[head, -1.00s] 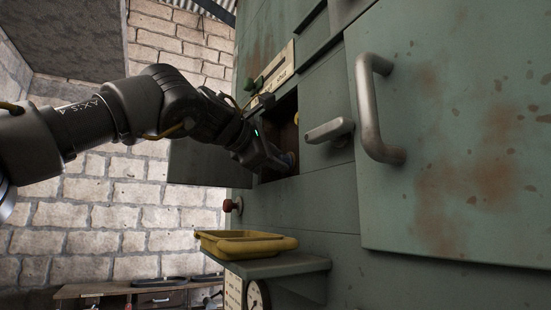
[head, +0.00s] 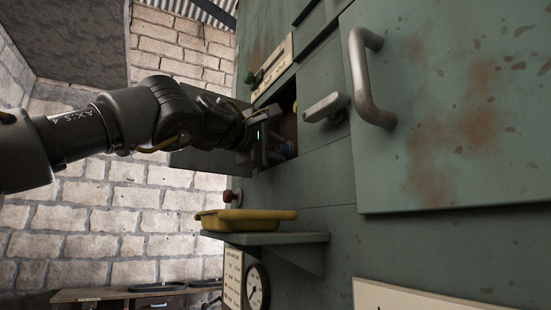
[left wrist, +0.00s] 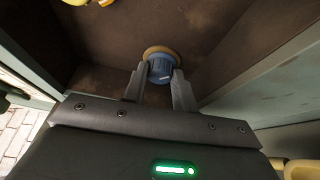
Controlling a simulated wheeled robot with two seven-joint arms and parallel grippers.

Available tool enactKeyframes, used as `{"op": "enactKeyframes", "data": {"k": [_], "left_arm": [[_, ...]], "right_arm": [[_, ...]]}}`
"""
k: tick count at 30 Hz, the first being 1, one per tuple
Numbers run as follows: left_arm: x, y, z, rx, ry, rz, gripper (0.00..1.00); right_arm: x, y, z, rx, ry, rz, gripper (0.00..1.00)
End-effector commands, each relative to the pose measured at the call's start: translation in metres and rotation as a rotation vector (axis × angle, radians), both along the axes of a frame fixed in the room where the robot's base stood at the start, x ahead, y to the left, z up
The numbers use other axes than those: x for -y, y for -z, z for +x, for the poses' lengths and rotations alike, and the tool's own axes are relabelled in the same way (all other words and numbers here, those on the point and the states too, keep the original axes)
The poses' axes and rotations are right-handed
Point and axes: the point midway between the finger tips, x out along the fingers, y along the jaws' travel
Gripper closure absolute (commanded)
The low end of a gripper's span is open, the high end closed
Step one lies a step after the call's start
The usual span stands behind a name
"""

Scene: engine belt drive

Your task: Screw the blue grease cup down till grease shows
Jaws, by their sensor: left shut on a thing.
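The blue grease cup (left wrist: 161,70) sits inside a dark recess, with a yellow-tan ring behind it, in the left wrist view. My left gripper (left wrist: 160,84) reaches into the recess, its two fingers on either side of the cup and shut on it. I cannot make out any grease around the cup. My right gripper is not in view.
The green cabinet (head: 310,190) has a large grey handle (head: 367,80) and a smaller lever (head: 325,107) right of the opening. Another yellow part (left wrist: 104,3) shows in the recess.

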Motion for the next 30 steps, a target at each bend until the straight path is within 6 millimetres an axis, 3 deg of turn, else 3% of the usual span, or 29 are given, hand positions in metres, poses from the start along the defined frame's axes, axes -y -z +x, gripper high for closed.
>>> {"op": "enactKeyframes", "data": {"k": [1,15,30], "left_arm": [[-0.001,0.007,0.001,0.036,-0.002,0.024,0.95],[-0.002,0.009,0.002,0.399,-0.002,0.266,0.95],[-0.002,0.008,0.003,0.641,-0.001,0.429,0.95]], "right_arm": [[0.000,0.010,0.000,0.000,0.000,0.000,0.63],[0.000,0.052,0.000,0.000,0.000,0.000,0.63],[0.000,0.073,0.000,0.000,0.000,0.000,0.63]]}}
